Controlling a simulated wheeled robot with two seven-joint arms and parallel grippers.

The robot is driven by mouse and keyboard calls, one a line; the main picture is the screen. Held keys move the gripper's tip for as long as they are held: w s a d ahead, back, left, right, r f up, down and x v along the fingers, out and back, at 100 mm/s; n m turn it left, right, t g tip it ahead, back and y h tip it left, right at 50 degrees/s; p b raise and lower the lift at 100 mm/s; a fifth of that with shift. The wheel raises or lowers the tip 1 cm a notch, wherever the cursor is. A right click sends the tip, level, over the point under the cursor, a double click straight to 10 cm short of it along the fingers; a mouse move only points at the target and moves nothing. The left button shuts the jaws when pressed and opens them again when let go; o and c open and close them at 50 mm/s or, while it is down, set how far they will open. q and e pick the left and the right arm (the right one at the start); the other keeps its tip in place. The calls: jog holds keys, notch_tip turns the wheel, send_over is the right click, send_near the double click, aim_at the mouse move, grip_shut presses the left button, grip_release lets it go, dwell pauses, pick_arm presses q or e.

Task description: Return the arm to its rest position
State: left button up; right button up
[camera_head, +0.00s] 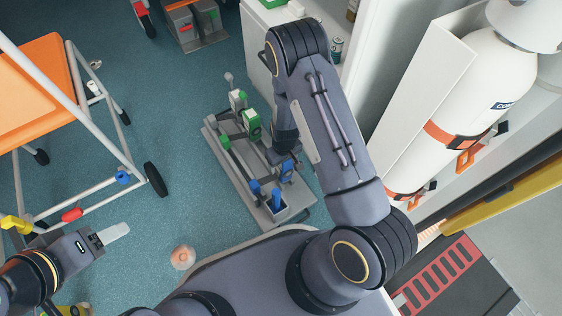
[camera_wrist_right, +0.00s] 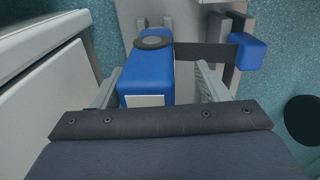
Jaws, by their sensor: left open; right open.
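My right arm reaches down over a grey fixture on the floor (camera_head: 225,160) in the head view. Its gripper is mostly hidden there behind my own arm. In the right wrist view the right gripper (camera_wrist_right: 160,82) is open, one finger on either side of a blue block (camera_wrist_right: 150,72) with a dark round cap. Whether the fingers touch the block cannot be told. A dark bar runs from it to a second blue piece (camera_wrist_right: 247,52). My left gripper (camera_head: 115,234) is open and empty at the lower left of the head view, above the floor.
An orange-seated wheeled frame (camera_head: 35,85) stands left. A white cabinet (camera_head: 262,50) is beyond my right arm, and a strapped white cylinder (camera_head: 455,100) stands right. A round pinkish object (camera_head: 183,257) lies below the fixture. Blue floor (camera_head: 165,110) is clear between frame and fixture.

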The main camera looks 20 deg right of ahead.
notch_tip(320, 180, up, 6)
jog(key=shift+w+a+r+p, duration=0.1)
jog(key=shift+w+a+p, duration=0.05)
jog(key=shift+p, duration=1.1)
jog(key=shift+r, duration=0.6)
jog(key=s+r+m+t+y, duration=0.1)
jog(key=s+r+y, duration=0.15)
jog(key=r, duration=1.05)
jog(key=s+r+m+t+y, duration=0.1)
jog(key=s+r+m+t, duration=0.15)
jog(key=r, duration=0.95)
jog(key=s+r+t, duration=0.1)
jog(key=s+r, duration=0.4)
jog(key=s, duration=0.3)
jog(key=s+r+t, duration=0.1)
jog(key=s+r, duration=0.3)
jog(key=s, duration=0.5)
notch_tip(320, 180, up, 37)
jog(key=a+p, duration=0.1)
jog(key=p, duration=3.6)
jog(key=shift+w, duration=0.3)
jog(key=shift+f, duration=0.1)
